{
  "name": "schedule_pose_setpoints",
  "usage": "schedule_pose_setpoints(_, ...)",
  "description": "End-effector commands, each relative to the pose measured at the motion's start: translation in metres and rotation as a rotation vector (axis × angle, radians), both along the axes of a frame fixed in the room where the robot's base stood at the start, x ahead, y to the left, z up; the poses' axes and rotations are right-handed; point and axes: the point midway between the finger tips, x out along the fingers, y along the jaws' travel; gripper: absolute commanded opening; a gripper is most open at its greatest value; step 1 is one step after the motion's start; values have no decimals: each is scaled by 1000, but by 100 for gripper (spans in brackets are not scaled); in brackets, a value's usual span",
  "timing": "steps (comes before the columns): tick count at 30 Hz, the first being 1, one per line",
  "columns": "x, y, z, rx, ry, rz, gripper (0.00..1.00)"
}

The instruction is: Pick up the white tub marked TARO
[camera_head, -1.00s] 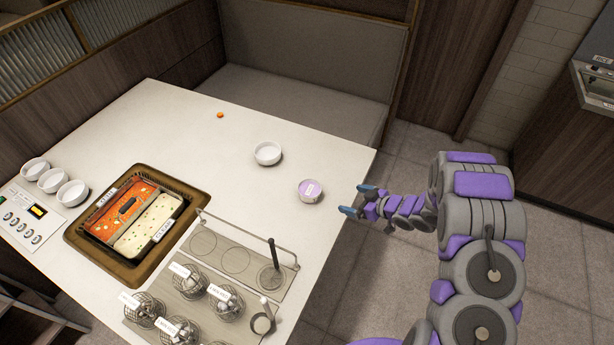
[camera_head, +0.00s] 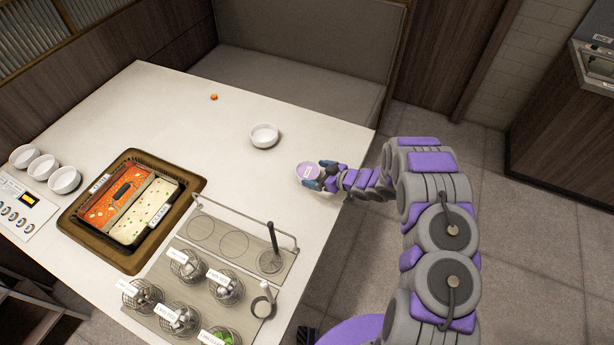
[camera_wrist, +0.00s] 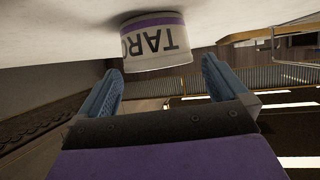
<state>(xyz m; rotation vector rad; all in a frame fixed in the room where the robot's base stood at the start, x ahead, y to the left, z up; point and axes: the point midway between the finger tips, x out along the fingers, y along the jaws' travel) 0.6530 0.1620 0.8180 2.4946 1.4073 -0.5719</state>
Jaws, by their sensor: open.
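The white tub marked TARO (camera_wrist: 155,45) shows upside down in the wrist view, with a purple band and dark letters. In the head view the tub (camera_head: 306,171) stands on the white table near its right edge, its far side showing and part of it hidden by my fingers. My gripper (camera_head: 322,180) is at the tub's right side. In the wrist view my gripper (camera_wrist: 160,88) is open, with one blue finger towards each side of the tub. The tub lies just beyond the fingertips, roughly centred between them. I cannot tell whether either finger touches it.
A white bowl (camera_head: 264,136) stands behind and left of the tub. A small orange piece (camera_head: 214,97) lies further back. A metal rack (camera_head: 245,230) with a thin rail and several wire baskets is at the front. A divided pot (camera_head: 130,208) sits left. The table between is clear.

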Motion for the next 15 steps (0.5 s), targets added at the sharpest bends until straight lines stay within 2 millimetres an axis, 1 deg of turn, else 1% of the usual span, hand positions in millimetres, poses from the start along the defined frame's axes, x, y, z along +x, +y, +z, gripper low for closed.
schedule_pose_setpoints(5,6,7,-5,1,-1,0,100)
schedule_pose_setpoints(12,22,32,-22,-2,2,1,100)
schedule_pose_setpoints(15,26,38,-24,-2,1,-1,100)
